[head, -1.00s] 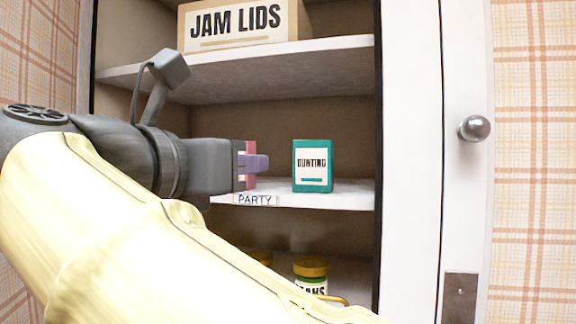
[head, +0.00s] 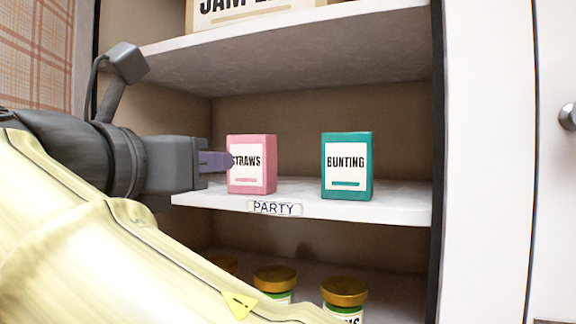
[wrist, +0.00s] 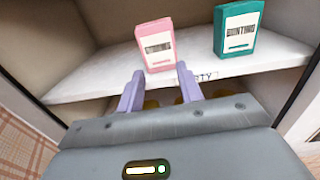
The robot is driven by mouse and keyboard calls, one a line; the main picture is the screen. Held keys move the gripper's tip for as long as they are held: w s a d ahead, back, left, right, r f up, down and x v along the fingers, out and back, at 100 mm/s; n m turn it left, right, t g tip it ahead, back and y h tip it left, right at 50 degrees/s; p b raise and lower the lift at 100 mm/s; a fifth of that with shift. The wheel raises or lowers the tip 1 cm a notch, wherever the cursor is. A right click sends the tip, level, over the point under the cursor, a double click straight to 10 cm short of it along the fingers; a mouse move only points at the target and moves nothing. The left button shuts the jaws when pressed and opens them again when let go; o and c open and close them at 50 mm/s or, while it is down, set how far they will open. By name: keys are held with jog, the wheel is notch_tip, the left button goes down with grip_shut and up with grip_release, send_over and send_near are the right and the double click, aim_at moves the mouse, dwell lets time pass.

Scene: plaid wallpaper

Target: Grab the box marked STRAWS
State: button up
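The pink box marked STRAWS (head: 252,180) stands upright on the middle shelf, on the left, its label facing out. It also shows in the wrist view (wrist: 157,62), just beyond the fingertips and roughly in line with the gap between them. My gripper (wrist: 161,82) is open, with two purple fingers spread apart and nothing between them. In the head view my gripper (head: 228,161) is at the left of the box, one finger overlapping the label's left edge. I cannot tell whether it touches the box.
A teal box marked BUNTING (head: 347,190) stands to the right on the same shelf (head: 400,211), with a gap between the boxes. A PARTY tag (head: 274,208) is on the shelf edge. Yellow-lidded jars (head: 345,291) stand below. A JAM LIDS box (head: 262,14) is above.

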aim_at(247, 158)
jog(key=o, duration=0.7)
jog(key=shift+s+a, duration=0.15)
jog(key=shift+s, duration=0.35)
jog(key=o, duration=0.4)
jog(key=shift+w, duration=0.1)
jog(key=shift+o, duration=0.3)
jog(key=p+x, duration=0.4)
jog(key=x, duration=0.8)
jog(key=shift+w, duration=0.25)
jog(key=shift+s, duration=0.1)
